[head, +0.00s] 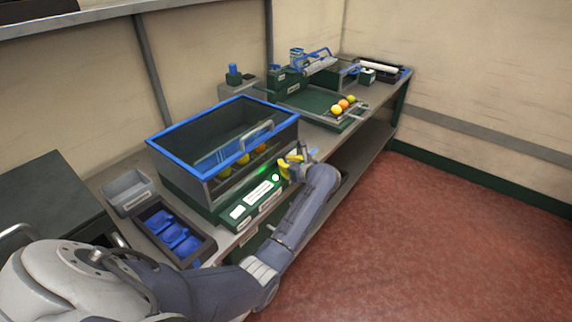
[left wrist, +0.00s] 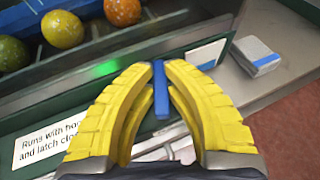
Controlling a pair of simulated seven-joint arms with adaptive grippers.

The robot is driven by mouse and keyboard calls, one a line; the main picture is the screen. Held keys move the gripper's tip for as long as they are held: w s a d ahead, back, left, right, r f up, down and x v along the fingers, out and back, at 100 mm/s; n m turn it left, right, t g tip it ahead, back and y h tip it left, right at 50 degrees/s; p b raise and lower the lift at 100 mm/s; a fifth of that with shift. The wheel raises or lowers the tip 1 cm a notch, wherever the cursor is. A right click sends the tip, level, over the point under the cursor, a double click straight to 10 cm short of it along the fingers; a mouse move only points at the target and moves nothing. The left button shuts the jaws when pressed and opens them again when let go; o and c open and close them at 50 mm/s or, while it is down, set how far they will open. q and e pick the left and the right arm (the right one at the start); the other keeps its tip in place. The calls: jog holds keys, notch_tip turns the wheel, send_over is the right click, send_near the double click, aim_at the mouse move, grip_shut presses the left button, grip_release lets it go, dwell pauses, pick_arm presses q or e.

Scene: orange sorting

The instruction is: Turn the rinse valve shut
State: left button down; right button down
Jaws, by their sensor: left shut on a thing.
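My left gripper (head: 288,167) reaches in from the front to the right end of the green control panel on the washer. In the left wrist view, its yellow fingers (left wrist: 160,88) are shut on a narrow blue lever (left wrist: 160,78), which looks like the rinse valve's handle. The lever stands lengthwise between the fingertips; its base is partly hidden by the fingers. A green light (left wrist: 102,68) glows on the panel left of the fingers and also shows in the head view (head: 275,177). My right gripper is not in view.
The blue-rimmed washer tank (head: 190,120) holds several fruits, including a yellow one (left wrist: 62,29). A small block with a blue stripe (left wrist: 257,57) lies right of the panel. A grey bin (head: 128,192) and a dark tray with blue items (head: 207,250) stand to the left.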

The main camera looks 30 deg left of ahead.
pick_arm(q)
jog(key=m+t+h, duration=0.3)
jog(key=m+t, duration=0.1)
jog(key=shift+a+m, duration=0.15)
jog(key=shift+m, duration=0.25)
jog(key=shift+m+t+h, duration=0.8)
jog(key=shift+h, duration=0.2)
jog(key=c, duration=1.4)
grip_release()
jog(key=v, duration=0.8)
